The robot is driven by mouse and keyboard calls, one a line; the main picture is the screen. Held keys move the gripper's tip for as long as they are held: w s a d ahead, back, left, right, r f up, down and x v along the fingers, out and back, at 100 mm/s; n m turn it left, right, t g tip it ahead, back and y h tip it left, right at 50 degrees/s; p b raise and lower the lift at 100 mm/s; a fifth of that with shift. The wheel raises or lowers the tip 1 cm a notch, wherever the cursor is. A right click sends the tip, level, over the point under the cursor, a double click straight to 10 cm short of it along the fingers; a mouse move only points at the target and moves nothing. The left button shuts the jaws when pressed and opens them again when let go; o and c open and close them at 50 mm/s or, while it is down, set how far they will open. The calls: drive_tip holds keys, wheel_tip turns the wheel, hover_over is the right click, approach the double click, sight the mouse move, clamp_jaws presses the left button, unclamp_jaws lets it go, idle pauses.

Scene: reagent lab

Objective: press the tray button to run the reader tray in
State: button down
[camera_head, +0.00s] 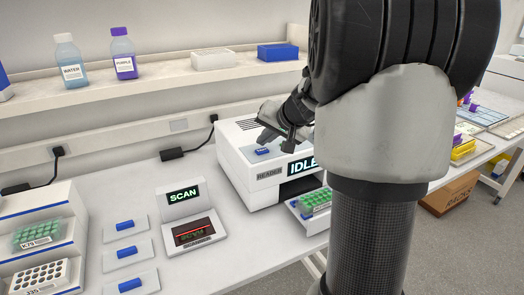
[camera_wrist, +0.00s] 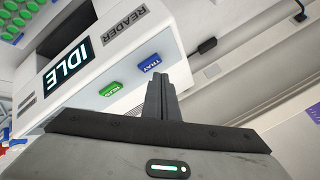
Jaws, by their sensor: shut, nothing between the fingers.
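The white reader (camera_head: 238,160) stands on the bench, its screen (camera_head: 303,167) showing IDLE. Its tray (camera_head: 296,214) is out at the front, holding a rack of green-capped tubes (camera_head: 316,201). The blue tray button (camera_head: 262,151) is on the reader's top; in the wrist view the blue button (camera_wrist: 150,62) is labelled TRAY. A green button (camera_wrist: 110,89) sits beside it in that view. My gripper (camera_wrist: 160,80) is shut and empty, its fingertips close to the blue button in the picture. I cannot tell whether they touch it. My arm hides part of the reader.
A scan station (camera_head: 183,217) and several blue-handled plates stand left of the reader. A tube rack (camera_head: 36,232) is at the far left. A shelf (camera_head: 130,78) with bottles runs behind. Bench is clear between scanner and reader.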

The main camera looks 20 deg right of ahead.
drive_tip(key=shift+f, duration=0.15)
drive_tip(key=shift+f+b, duration=0.3)
drive_tip(key=shift+b, duration=0.35)
drive_tip(key=shift+f+b, duration=0.35)
drive_tip(key=shift+b, duration=0.2)
idle(0.3)
idle(0.4)
drive_tip(key=shift+r+p, duration=0.4)
drive_tip(key=shift+r, duration=0.4)
wheel_tip(320, 180, up, 5)
drive_tip(key=p, duration=0.3)
idle(0.6)
